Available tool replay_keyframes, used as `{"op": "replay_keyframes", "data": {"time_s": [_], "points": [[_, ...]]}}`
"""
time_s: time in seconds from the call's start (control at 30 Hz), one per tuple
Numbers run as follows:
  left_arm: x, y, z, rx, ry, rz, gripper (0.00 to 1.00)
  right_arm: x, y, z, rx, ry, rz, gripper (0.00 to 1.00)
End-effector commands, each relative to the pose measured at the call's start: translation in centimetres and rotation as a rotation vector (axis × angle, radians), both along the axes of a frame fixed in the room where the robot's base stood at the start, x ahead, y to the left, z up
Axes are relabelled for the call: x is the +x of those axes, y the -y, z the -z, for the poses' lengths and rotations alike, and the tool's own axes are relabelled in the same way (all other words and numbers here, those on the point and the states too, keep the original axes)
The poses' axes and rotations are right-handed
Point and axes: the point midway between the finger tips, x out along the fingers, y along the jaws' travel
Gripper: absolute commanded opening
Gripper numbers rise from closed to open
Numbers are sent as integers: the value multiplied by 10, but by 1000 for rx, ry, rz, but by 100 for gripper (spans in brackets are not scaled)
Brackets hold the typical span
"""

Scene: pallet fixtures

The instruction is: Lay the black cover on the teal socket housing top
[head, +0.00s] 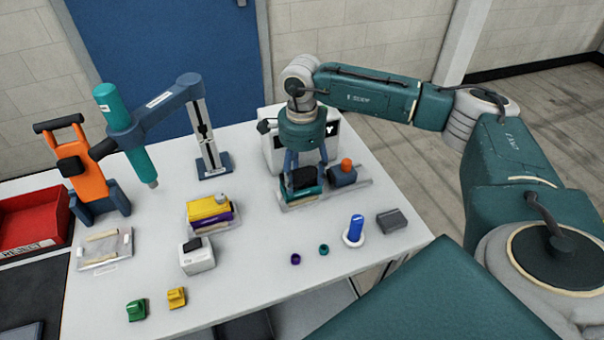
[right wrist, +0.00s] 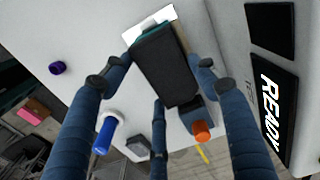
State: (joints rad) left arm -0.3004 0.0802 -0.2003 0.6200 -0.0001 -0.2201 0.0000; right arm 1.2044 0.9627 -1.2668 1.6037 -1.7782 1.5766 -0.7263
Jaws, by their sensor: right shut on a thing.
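The black cover (head: 304,177) is between the fingers of my right gripper (head: 303,184), which is shut on it. It lies over the teal socket housing (head: 302,193), whose lower edge shows beneath it in the head view. I cannot tell whether the cover touches the housing top. In the right wrist view the cover (right wrist: 167,72) is a dark, elongated block between my blue fingers. It hides most of the housing, and a teal strip (right wrist: 136,50) shows along its left edge. My left gripper is in neither view.
A blue block with an orange knob (head: 346,164) stands just right of the housing. A white box with a display (head: 271,152) is close behind. In front are a blue peg on a white base (head: 356,228), a grey block (head: 391,220) and two small rings. A yellow-purple assembly (head: 210,211) stands left.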

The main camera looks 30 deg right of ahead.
Motion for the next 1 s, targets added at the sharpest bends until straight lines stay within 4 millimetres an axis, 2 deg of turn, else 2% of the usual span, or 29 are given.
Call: {"op": "replay_keyframes", "data": {"time_s": [0.8,0.83,0.93,1.0], "points": [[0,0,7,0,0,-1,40,0,0,9,0,0,0,37],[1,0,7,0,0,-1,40,0,0,9,0,0,0,61],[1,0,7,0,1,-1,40,0,0,9,0,0,0,81],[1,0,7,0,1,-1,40,0,0,9,0,0,0,81]]}}
